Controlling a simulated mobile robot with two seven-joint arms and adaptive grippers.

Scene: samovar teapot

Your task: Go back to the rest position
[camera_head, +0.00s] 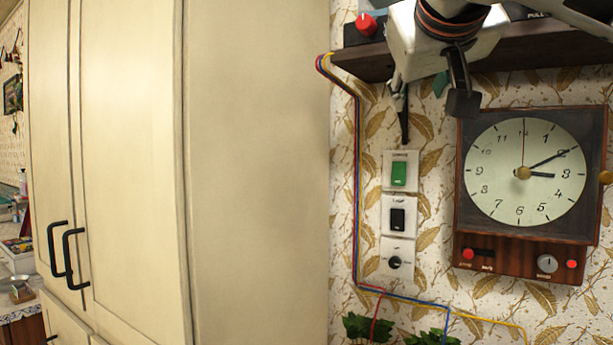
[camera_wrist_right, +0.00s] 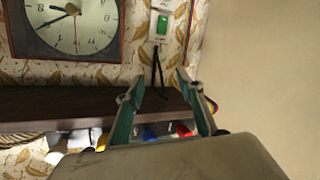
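My right gripper (camera_head: 432,92) reaches in from the top right of the head view, in front of the dark wooden shelf (camera_head: 555,55) on the wall. In the right wrist view its two teal-lined fingers (camera_wrist_right: 160,84) stand apart with nothing gripped between them. A thin black strip, like a cord, shows behind the fingers by the green switch (camera_head: 399,173); the gap to it is hard to judge. My left gripper is not in view.
A tall cream cabinet (camera_head: 255,170) fills the left and middle of the head view. A square wall clock (camera_head: 545,232) hangs at the right. Below the green switch are a black switch (camera_head: 397,219) and a knob (camera_head: 394,262). Coloured wires run down the wall.

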